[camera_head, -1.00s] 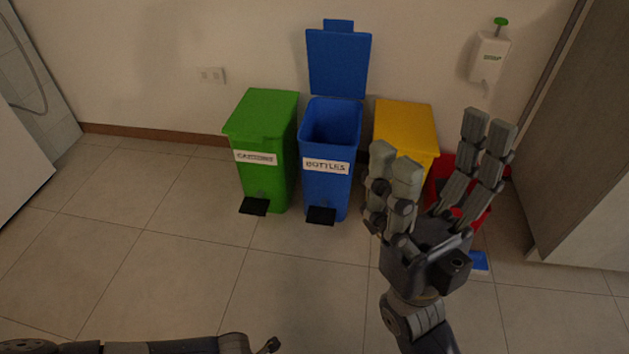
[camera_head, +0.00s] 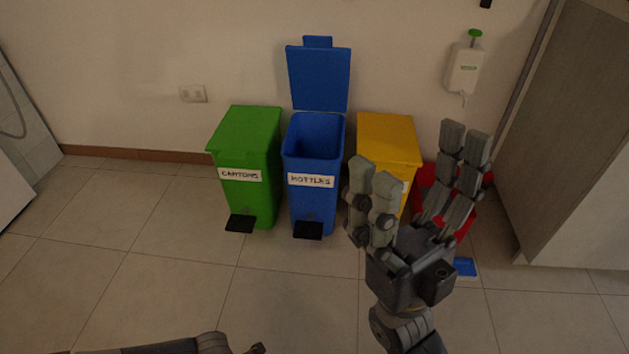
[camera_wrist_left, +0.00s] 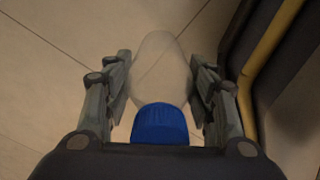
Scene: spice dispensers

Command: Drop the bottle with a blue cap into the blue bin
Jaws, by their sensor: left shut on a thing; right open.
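The blue bin (camera_head: 312,205), labelled "BOTTLES", stands against the wall with its lid (camera_head: 319,80) raised and its inside open. In the left wrist view my left gripper (camera_wrist_left: 163,90) is shut on a clear bottle (camera_wrist_left: 163,65) with a blue cap (camera_wrist_left: 159,124); the cap points toward the wrist. Tiled floor shows beneath the bottle. In the head view only part of my left arm shows at the bottom left edge; the left gripper and bottle are out of that view. My right gripper (camera_head: 415,170) is open and empty, in front of the yellow and red bins.
A closed green bin (camera_head: 246,160) labelled "CARTONS" stands left of the blue bin. A closed yellow bin (camera_head: 387,135) and a red bin (camera_head: 462,215) stand to its right. A white dispenser (camera_head: 464,68) hangs on the wall.

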